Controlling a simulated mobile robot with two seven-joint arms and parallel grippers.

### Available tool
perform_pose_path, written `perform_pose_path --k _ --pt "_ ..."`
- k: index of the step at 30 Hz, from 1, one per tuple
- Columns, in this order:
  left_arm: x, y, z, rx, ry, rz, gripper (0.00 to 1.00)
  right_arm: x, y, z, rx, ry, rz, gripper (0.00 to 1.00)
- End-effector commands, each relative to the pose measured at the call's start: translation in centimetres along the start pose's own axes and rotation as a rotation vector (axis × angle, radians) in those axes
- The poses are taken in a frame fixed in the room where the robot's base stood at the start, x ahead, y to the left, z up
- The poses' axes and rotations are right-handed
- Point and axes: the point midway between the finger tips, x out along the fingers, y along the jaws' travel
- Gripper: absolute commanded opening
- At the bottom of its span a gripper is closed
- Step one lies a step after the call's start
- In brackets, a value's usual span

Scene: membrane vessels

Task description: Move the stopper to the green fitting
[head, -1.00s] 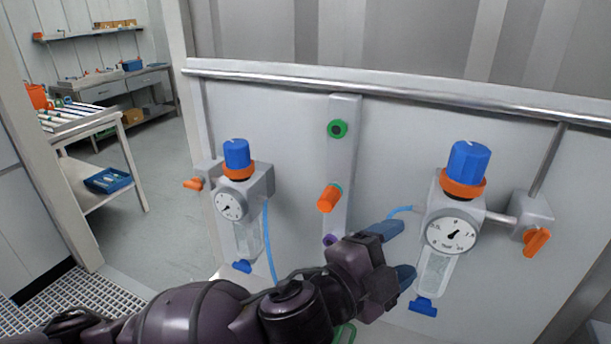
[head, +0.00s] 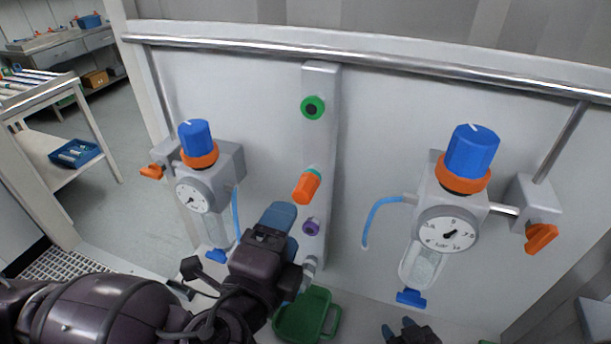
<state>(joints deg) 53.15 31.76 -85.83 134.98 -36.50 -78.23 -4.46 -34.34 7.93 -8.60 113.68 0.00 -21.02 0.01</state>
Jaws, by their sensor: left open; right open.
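The orange stopper (head: 306,188) sits in a teal-rimmed fitting on the upright strip of the wall panel, its free end tilted down toward me. The green fitting (head: 313,107) is a round ring with a dark, empty centre, above the stopper on the same strip. My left gripper (head: 282,222) has blue fingers and is open, just below and left of the stopper, apart from it. My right gripper (head: 398,328) is open and empty at the bottom edge, partly cut off by the frame.
A purple fitting (head: 311,226) is below the stopper. Regulators with blue knobs stand left (head: 195,136) and right (head: 471,150) of the strip. A loose blue hose (head: 372,218) hangs by the right one. A green tray (head: 330,322) lies below. A metal rail (head: 400,67) runs above.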

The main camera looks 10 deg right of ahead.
Motion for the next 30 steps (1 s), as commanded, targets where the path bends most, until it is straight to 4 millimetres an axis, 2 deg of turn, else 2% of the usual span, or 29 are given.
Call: perform_pose_path --k 4,13,22,30 --pt "0.0 0.0 0.0 0.001 0.001 0.0 0.65 -0.5 0.1 0.7 0.0 -0.015 0.002 0.43" --pt "0.8 0.0 0.0 0.003 0.001 -0.002 0.65 -0.2 0.1 0.0 -0.005 0.001 0.0 0.43" --pt "4.2 0.1 0.0 0.004 0.002 -0.003 0.65 0.5 0.0 -0.1 -0.007 0.013 -0.002 0.43" --pt "7.2 0.0 0.0 -0.001 -0.001 0.0 0.65 0.6 0.0 0.7 -0.007 0.001 -0.002 0.43"
